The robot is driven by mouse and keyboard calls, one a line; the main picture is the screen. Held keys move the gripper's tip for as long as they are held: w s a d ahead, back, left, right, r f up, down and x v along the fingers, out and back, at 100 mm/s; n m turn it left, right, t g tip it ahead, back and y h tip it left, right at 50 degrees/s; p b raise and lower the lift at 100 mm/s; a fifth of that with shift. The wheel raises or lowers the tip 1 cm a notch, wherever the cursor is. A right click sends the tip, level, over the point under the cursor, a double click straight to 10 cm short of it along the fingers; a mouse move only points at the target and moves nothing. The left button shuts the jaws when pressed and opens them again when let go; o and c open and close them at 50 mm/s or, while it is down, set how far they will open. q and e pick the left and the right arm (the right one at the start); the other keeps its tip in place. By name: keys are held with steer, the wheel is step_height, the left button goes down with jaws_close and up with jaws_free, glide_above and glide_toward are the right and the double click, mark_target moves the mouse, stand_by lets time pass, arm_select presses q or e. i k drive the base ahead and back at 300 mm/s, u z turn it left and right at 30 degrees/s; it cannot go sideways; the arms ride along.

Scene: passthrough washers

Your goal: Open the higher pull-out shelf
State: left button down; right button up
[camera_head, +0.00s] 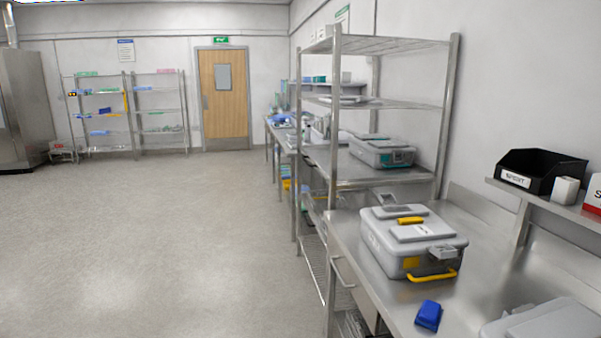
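A metal handle (341,271) shows on the front side of the steel bench (365,262) at the right, just below the bench top. A panel under the bench top sits beside this handle and looks closed, but I see it only at a steep angle. I cannot tell for certain whether it is the higher pull-out shelf. A lower pull-out shelf is not clearly visible, as the bottom of the bench is cut off by the picture edge. Neither of my grippers is in view.
A grey case (412,240) with yellow handles and a blue object (428,316) are on the bench. A tall steel rack (334,120) stands behind it. The floor (170,240) left of the bench is clear toward the wooden door (224,95).

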mark_target(351, 168)
steer(key=u, duration=0.2)
steer(key=i, duration=0.7)
steer(key=u, duration=0.3)
steer(key=i, duration=3.6)
steer(key=z, duration=0.2)
